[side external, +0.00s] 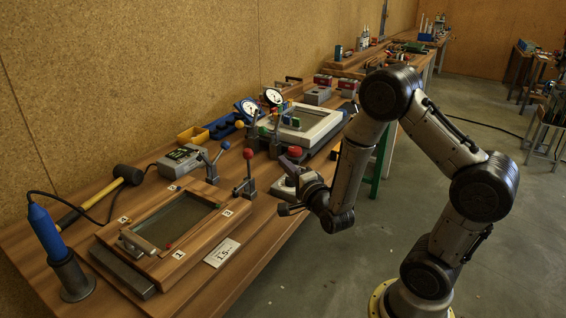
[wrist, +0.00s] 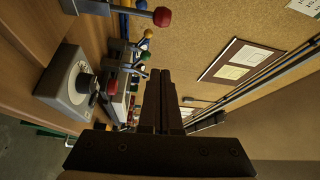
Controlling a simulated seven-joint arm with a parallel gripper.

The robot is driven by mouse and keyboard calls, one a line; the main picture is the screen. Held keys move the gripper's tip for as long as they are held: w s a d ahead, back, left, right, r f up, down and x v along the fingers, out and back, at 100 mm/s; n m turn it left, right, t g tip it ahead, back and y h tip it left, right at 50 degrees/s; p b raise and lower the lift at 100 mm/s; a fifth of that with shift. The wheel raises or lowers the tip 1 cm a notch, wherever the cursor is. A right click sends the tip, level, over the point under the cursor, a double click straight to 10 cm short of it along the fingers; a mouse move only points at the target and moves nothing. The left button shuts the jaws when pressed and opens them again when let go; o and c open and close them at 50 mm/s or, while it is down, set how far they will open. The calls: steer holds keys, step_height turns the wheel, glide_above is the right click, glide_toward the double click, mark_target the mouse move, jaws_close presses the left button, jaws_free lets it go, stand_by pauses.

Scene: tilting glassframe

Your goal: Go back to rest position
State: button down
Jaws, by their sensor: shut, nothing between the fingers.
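My gripper (side external: 287,210) is at the right edge of the workbench, beside and slightly above a grey box with a round black knob. In the wrist view its two dark fingers (wrist: 161,75) lie together, with nothing between them. The wooden glass frame (side external: 176,228) lies on the bench to the left of my gripper, apart from it. A small metal handle (side external: 137,243) is on its front side. The grey knob box shows at the left of the wrist view (wrist: 68,84).
A red-knobbed lever (side external: 247,175) stands between the frame and my gripper. A white frame fixture (side external: 310,125) is behind.

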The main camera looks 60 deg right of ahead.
steer(key=w+a+r+t, duration=0.2)
steer(key=a+r+t, duration=0.15)
steer(key=r, duration=1.05)
steer(key=s+a+r+n+g+y, duration=0.2)
steer(key=s+a+r+n+y, duration=0.2)
steer(key=a+r+n+y, duration=0.3)
steer(key=s+a+f+n+g+y, duration=0.1)
steer(key=s+a+f+n+g, duration=0.1)
steer(key=s+f+n+g, duration=0.4)
steer(key=s+a+f+n+g+y, duration=0.1)
steer(key=s+f+n+g, duration=0.5)
steer(key=s, duration=0.8)
step_height(320, 180, down, 2)
steer(key=a+n, duration=0.1)
steer(key=n, duration=0.3)
steer(key=shift+s+a+f, duration=0.2)
steer(key=shift+s+a, duration=0.05)
steer(key=shift+a, duration=0.05)
steer(key=shift+r, duration=0.15)
